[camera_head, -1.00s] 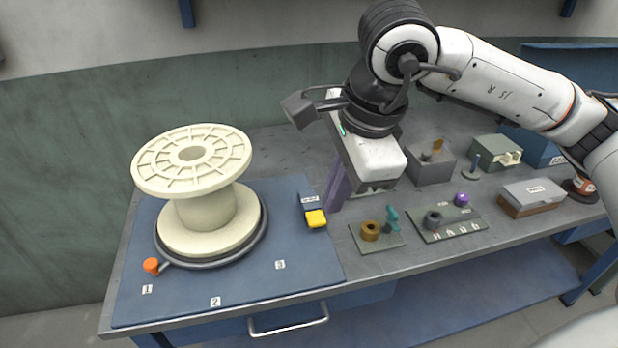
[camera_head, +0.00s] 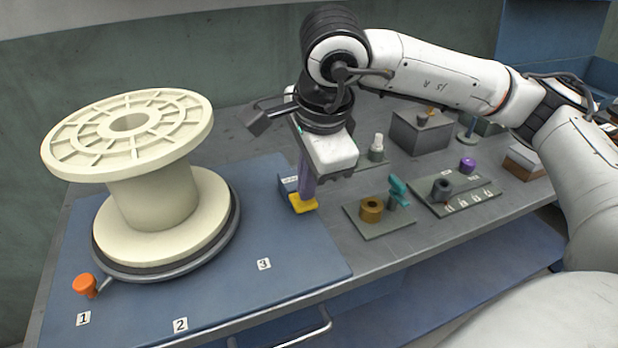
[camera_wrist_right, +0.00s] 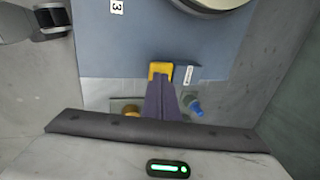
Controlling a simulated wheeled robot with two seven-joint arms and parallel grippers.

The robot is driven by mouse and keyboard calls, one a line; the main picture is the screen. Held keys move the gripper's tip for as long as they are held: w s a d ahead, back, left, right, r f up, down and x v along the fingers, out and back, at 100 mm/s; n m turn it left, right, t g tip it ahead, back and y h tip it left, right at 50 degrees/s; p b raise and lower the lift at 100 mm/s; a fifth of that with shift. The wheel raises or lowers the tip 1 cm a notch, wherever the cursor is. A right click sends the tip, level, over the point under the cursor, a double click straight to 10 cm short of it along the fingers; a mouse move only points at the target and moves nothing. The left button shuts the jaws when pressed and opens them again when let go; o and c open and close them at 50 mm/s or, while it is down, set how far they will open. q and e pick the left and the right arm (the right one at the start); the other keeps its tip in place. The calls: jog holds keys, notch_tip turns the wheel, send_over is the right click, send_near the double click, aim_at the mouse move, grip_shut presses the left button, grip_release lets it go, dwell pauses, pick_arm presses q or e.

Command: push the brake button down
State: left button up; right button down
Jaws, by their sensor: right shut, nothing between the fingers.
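The yellow brake button (camera_head: 302,205) sits on a small blue-grey labelled block (camera_head: 287,184) at the right edge of the blue mat. It also shows in the right wrist view (camera_wrist_right: 160,68). My right gripper (camera_head: 307,196) points down with its purple fingers together and empty. In the wrist view the fingertips (camera_wrist_right: 157,84) end at the button's edge. I cannot tell whether they touch it or hover just above. My left gripper is out of view.
A large cream spool (camera_head: 150,195) stands on a dark round turntable to the left, with an orange knob (camera_head: 84,285) beside it. The blue mat (camera_head: 225,285) is clear at the front. Right of the button are a plate with a brown ring (camera_head: 371,209) and a teal part (camera_head: 398,190).

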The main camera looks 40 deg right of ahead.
aim_at(306, 203)
jog(key=shift+f, duration=0.3)
jog(key=shift+f+b, duration=1.25)
jog(key=shift+b, duration=0.15)
jog(key=shift+r, duration=0.1)
jog(key=shift+r+p, duration=0.45)
jog(key=shift+r, duration=0.1)
jog(key=p+v, duration=0.1)
jog(key=v, duration=0.1)
jog(key=p+v, duration=0.1)
jog(key=shift+w+r, duration=0.1)
jog(key=shift+r, duration=0.35)
